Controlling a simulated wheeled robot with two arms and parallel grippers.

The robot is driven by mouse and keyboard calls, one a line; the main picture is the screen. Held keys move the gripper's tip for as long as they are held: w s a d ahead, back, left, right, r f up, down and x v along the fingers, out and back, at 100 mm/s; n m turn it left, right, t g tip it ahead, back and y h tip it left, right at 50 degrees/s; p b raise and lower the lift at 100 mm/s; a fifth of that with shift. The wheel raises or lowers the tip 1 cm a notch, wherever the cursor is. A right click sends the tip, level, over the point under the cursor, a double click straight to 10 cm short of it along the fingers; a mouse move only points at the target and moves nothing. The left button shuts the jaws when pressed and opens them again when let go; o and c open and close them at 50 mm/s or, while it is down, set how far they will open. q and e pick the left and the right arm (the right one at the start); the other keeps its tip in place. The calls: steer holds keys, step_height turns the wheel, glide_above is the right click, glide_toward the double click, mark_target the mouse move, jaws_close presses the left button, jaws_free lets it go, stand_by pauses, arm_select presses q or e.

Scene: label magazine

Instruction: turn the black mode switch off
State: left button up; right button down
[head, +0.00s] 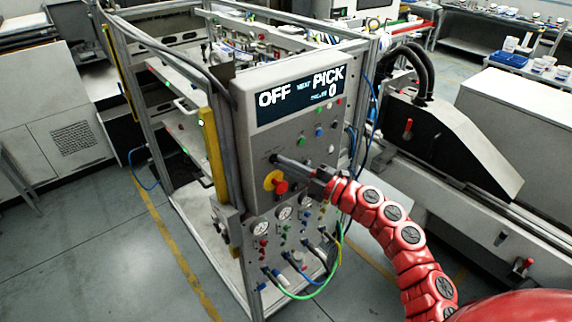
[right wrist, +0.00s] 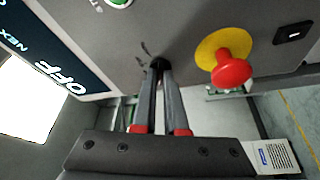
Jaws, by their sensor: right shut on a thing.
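The black mode switch (right wrist: 157,64) is a small dark knob on the grey control panel (head: 243,140). In the right wrist view my right gripper (right wrist: 160,75) has its two long grey fingers closed around it. In the head view the right gripper (head: 276,158) reaches the panel from the right, and its fingertips hide most of the switch. The display (head: 300,94) above reads "OFF", "NEXT" and "PICK", with a "0" below. My left gripper is not in view.
A red emergency button (right wrist: 231,70) on a yellow disc sits close beside the switch. Gauges (head: 284,213) and looped hoses (head: 305,292) are below. Green, blue and white buttons (head: 319,131) are at the panel's right. Open floor (head: 110,260) lies to the left.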

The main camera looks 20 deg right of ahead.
steer(key=c, duration=1)
jaws_free()
steer(key=shift+o, duration=0.2)
steer(key=b+v, duration=0.5)
steer(key=v, duration=1.2)
steer(key=shift+s+d, duration=0.15)
steer(key=shift+f, duration=0.1)
